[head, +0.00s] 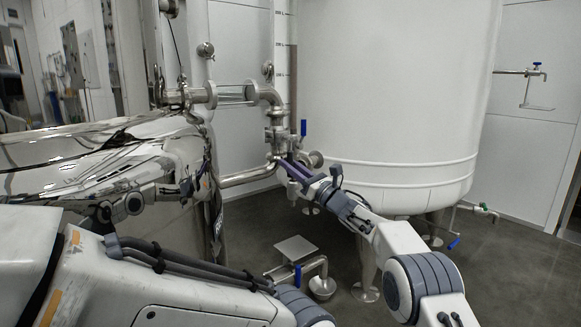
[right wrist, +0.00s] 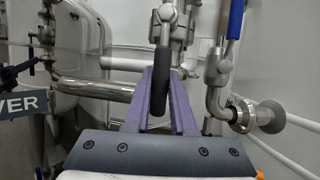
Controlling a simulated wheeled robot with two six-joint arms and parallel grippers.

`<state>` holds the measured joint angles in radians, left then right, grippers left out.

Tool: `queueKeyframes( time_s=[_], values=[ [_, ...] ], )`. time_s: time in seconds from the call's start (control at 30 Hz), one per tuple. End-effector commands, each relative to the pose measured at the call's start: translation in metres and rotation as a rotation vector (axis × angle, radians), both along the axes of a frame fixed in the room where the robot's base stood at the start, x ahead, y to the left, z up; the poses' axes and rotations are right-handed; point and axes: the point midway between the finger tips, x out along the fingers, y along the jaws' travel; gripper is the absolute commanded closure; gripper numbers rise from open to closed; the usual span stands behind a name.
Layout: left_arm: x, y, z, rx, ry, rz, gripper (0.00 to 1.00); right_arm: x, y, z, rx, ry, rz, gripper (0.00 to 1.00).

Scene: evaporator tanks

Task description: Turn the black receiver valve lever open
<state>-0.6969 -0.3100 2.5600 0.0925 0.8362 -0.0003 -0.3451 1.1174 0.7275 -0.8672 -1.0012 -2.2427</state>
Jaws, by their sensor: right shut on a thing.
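The black receiver valve lever (right wrist: 160,80) hangs down from a steel valve fitting in the right wrist view, between the two purple fingers of my right gripper (right wrist: 163,73). My right gripper is shut on the lever. In the head view my right gripper (head: 291,167) reaches to the valve (head: 277,140) on the steel pipe in front of the white tank. The lever cannot be made out there behind the fingers. My left gripper is not in view.
A blue-handled valve (right wrist: 236,20) stands close right of my right gripper. The big white tank (head: 390,90) is behind it and a polished steel tank (head: 90,170) is to the left. A lower pipe with a blue handle (head: 298,276) stands near the floor.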

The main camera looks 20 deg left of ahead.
Motion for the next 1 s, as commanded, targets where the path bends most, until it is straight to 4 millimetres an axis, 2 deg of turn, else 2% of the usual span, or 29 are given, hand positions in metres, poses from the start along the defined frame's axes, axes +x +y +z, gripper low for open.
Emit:
queueKeyframes(
  time_s=[0.17,0.2,0.23,0.27,0.67,0.87,1.0],
  values=[
    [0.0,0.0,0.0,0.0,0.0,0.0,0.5,0.001,-0.001,0.002,0.001,-0.001,-0.004,1.0],
    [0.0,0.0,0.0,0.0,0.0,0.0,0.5,0.001,-0.001,0.002,0.001,0.0,-0.005,0.65],
    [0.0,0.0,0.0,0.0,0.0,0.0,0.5,0.001,-0.001,0.002,0.001,0.0,-0.005,0.54],
    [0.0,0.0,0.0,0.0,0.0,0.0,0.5,0.001,-0.001,0.002,0.001,0.0,-0.004,0.47],
    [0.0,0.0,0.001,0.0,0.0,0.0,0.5,-0.001,-0.003,0.0,0.002,0.001,-0.001,0.47],
    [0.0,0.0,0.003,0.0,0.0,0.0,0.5,-0.007,-0.016,-0.005,-0.001,0.003,-0.001,0.47],
    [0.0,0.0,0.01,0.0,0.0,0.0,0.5,-0.015,-0.033,-0.011,0.001,0.003,-0.003,0.47]
  ],
)
